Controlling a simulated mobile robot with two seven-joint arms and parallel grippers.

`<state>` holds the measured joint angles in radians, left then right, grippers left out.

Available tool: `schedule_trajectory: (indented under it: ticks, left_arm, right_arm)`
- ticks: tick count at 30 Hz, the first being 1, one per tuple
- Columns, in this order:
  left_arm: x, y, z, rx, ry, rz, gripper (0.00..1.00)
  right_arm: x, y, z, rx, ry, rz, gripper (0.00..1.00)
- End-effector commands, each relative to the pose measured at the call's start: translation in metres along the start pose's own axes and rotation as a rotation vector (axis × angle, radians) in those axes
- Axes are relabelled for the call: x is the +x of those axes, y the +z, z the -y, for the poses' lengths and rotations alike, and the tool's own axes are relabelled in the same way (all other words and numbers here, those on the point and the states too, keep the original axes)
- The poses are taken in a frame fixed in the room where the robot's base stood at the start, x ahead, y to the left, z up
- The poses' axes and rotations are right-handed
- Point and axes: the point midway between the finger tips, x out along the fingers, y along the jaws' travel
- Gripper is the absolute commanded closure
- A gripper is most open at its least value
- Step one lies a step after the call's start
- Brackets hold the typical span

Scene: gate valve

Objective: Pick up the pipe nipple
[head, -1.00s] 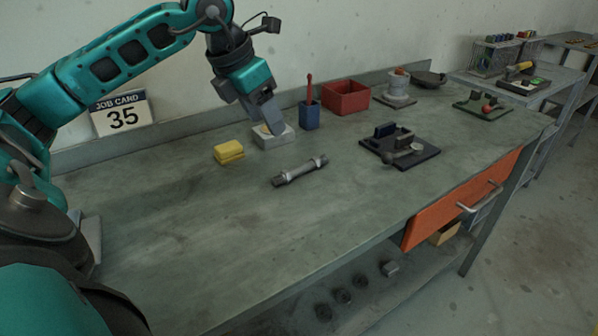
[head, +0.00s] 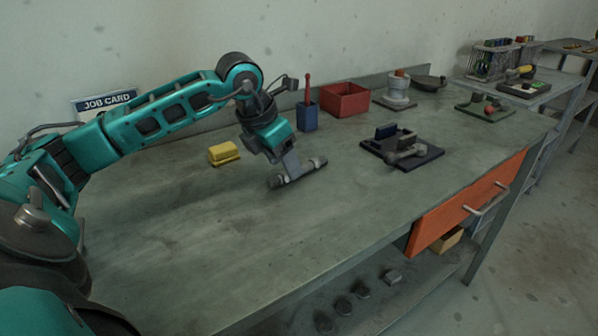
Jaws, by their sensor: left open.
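The pipe nipple (head: 316,162) is a short grey pipe with darker threaded ends, lying on the workbench (head: 200,230) near its middle. My left gripper (head: 291,172) points down at the nipple from above and hides its middle part. Its fingers are open and are at or just over the pipe; I cannot tell whether they touch it. Both ends of the nipple show on either side of the fingers. My right gripper is not in view.
A yellow block (head: 223,153) lies left of the gripper. A blue cup (head: 308,115) with a red-handled tool and a red bin (head: 346,99) stand behind. A dark tray with a valve part (head: 402,150) lies to the right. The bench front is clear.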

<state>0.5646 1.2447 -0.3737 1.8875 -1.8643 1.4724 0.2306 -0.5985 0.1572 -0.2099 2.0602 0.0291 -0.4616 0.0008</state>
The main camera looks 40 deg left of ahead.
Motion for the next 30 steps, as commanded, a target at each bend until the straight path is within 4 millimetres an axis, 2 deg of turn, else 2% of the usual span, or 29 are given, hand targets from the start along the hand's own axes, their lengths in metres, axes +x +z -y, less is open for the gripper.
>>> schedule_trajectory:
  ticks: [3,6,14,30]
  left_arm:
    - [0.019,0.000,0.001,0.000,-0.003,-0.002,0.42]
    - [0.026,0.000,0.000,0.001,-0.001,-0.001,0.42]
    - [0.028,0.001,0.000,0.001,0.000,0.000,0.42]
    - [0.028,0.001,0.000,0.001,0.000,0.000,0.93]
  right_arm:
    - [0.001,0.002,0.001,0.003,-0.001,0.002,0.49]
    - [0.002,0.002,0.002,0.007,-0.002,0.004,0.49]
    - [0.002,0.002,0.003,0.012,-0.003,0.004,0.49]
    - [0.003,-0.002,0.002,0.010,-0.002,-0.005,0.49]
